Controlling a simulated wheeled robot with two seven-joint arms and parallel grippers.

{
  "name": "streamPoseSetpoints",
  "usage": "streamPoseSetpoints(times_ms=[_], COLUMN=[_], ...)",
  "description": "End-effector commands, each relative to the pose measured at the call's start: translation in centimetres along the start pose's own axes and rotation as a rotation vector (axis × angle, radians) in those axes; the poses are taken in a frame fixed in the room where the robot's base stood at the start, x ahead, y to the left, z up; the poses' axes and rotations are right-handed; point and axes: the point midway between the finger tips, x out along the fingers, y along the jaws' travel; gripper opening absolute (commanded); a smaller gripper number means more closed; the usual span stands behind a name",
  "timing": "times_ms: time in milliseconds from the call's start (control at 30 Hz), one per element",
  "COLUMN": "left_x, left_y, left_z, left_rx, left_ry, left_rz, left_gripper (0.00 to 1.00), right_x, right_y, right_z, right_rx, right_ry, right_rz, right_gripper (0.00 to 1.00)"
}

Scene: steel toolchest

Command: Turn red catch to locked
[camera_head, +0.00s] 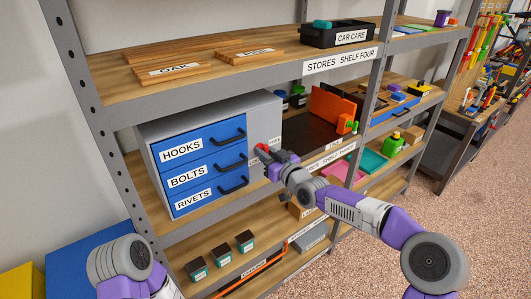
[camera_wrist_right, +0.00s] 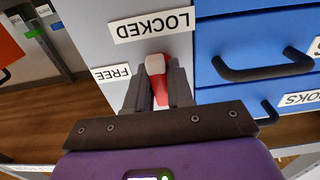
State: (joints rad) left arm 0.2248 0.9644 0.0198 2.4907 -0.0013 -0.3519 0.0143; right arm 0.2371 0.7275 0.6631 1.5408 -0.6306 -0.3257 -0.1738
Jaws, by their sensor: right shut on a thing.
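The red catch (camera_head: 262,148) is on the grey right side of the toolchest front, beside the blue drawers. In the right wrist view the red catch (camera_wrist_right: 160,88) has a pale tip that points up the picture, towards the LOCKED label (camera_wrist_right: 152,25). The FREE label (camera_wrist_right: 111,72) is to its left there; both labels appear upside down. My right gripper (camera_wrist_right: 157,92) is shut on the catch, one dark finger on each side. It also shows in the head view (camera_head: 272,158), covering part of the label by the catch. My left gripper is out of view.
The toolchest (camera_head: 265,112) has blue drawers labelled HOOKS (camera_head: 183,150), BOLTS and RIVETS, with black handles projecting near my right gripper. A dark tray and an orange bin (camera_head: 328,104) are to the right. A steel upright (camera_head: 372,82) stands further right.

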Motion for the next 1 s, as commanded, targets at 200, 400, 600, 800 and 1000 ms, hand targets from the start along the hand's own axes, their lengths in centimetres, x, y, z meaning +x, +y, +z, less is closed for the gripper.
streamPoseSetpoints(times_ms=[200,400,600,800,1000], left_x=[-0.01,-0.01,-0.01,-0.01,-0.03], left_y=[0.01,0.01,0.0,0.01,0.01], left_z=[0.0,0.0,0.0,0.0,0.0], left_rx=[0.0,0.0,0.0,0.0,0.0], left_ry=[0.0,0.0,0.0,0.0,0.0], left_rz=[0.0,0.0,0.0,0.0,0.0], left_gripper=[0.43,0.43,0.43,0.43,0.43], right_x=[-0.01,-0.01,-0.01,0.0,-0.19], right_y=[0.02,0.01,0.0,0.0,0.03], right_z=[0.13,0.14,0.15,0.09,0.04], right_rx=[0.025,0.027,0.028,0.025,0.024], right_ry=[-0.002,-0.002,-0.003,-0.002,-0.001], right_rz=[0.0,0.0,0.0,0.0,0.0], right_gripper=[0.0,0.0,0.31,0.43,0.43])
